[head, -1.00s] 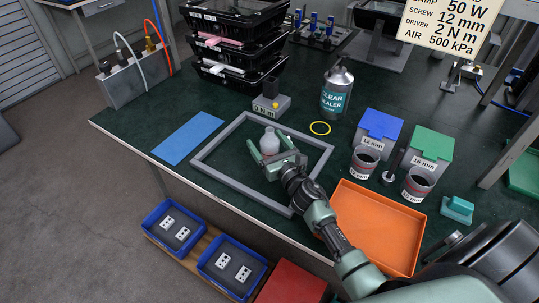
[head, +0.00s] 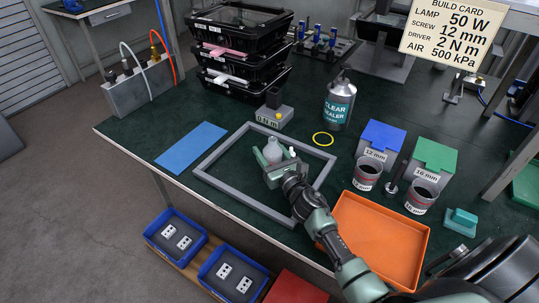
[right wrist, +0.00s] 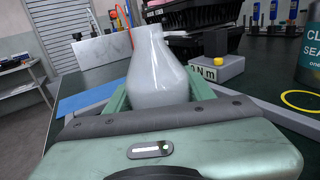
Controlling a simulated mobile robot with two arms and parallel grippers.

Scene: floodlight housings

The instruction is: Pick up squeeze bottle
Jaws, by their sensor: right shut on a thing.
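The squeeze bottle (head: 272,150) is pale grey with a narrowing neck. It is inside the grey square frame on the dark green bench. My right gripper (head: 275,163) reaches it from the front and is shut on its body. In the right wrist view, the bottle (right wrist: 155,75) sits between the two green fingers, its neck leaning a little to the left. Its base is hidden behind the gripper, so I cannot tell whether it touches the bench. My left gripper is not in view.
The grey frame (head: 213,184) surrounds the bottle. A blue mat (head: 190,145) lies to its left, and a yellow ring (head: 323,139) and the sealer can (head: 339,102) are behind right. An orange tray (head: 375,240) and labelled bins (head: 380,138) stand to the right.

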